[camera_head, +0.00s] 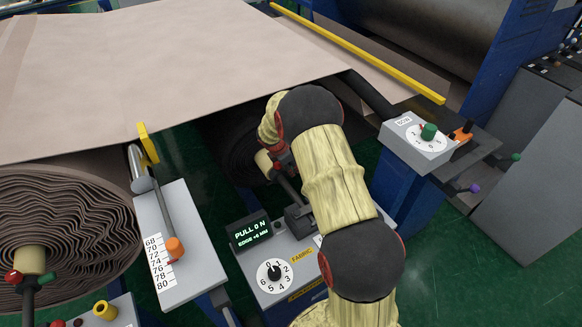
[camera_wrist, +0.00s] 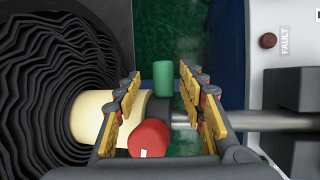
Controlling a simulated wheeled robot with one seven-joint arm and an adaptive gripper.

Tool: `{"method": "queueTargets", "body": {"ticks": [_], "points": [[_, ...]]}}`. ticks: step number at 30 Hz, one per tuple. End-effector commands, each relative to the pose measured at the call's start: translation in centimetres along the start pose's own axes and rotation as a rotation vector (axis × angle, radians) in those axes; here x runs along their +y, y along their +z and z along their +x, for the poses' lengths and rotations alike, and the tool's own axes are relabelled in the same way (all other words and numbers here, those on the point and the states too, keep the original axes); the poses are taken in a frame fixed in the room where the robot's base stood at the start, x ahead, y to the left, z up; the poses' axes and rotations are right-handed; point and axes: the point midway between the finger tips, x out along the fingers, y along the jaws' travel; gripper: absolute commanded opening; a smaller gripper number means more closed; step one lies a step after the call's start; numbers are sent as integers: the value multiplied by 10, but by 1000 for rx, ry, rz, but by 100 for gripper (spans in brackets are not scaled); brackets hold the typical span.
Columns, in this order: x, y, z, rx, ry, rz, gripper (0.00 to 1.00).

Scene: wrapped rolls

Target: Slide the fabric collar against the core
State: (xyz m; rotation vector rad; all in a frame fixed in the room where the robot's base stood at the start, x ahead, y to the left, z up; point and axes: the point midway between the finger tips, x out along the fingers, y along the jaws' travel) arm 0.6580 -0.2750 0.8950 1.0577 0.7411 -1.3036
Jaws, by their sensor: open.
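The fabric collar (camera_wrist: 160,108) is a dark ring on a steel shaft, with a red knob (camera_wrist: 149,138) and a green knob (camera_wrist: 163,78). The cream core (camera_wrist: 88,116) sticks out of the dark fabric roll (camera_wrist: 42,90) to its left. A finger hides part of the joint between collar and core, so I cannot tell if they touch. My gripper (camera_wrist: 161,72) is open, one finger over the core and one over the shaft, with the collar between them. In the head view the red knob (camera_head: 279,165) and core (camera_head: 263,160) show beside my arm, which hides the rest.
A console (camera_head: 285,262) with a dial and a display reading "PULL 0 N, EDGE +6 MM" stands in front. A paper-like roll (camera_head: 65,225) with its own collar is at left, beside a numbered scale (camera_head: 175,245). A grey box (camera_head: 422,140) with a green knob stands right.

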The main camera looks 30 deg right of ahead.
Motion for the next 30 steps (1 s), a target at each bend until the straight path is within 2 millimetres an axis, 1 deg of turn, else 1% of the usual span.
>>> {"method": "queueTargets", "body": {"ticks": [1,9,12,15,20,30], "points": [[2,0,-11,0,4,0,40],[2,0,-66,-1,4,0,40],[2,0,-82,0,3,1,40],[2,0,-93,0,3,1,40],[1,0,-101,0,1,0,40],[1,0,-102,0,1,0,40]]}}
